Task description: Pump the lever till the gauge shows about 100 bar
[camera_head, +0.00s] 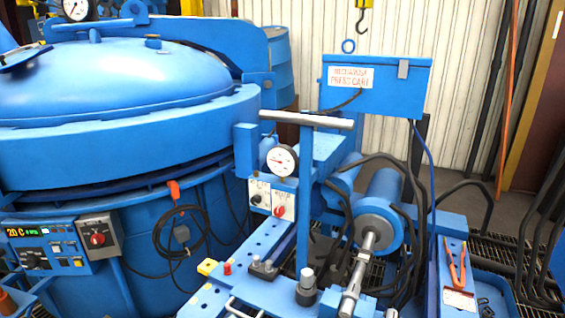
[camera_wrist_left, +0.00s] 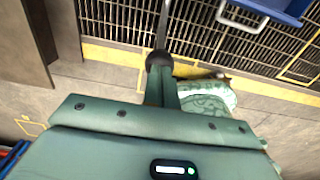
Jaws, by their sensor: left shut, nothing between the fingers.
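In the head view the lever (camera_head: 305,195) is a tall blue post that stands upright. The round white gauge (camera_head: 282,161) is just left of the post. Its red needle points roughly left; the numbers are too small to read. Neither gripper shows in the head view, and nothing touches the handle. The left wrist view looks down past green parts to the floor; I cannot make out gripper fingers there.
A large blue furnace vessel (camera_head: 110,130) fills the left, with a second gauge (camera_head: 75,8) above it. A blue box (camera_head: 375,85) stands behind.

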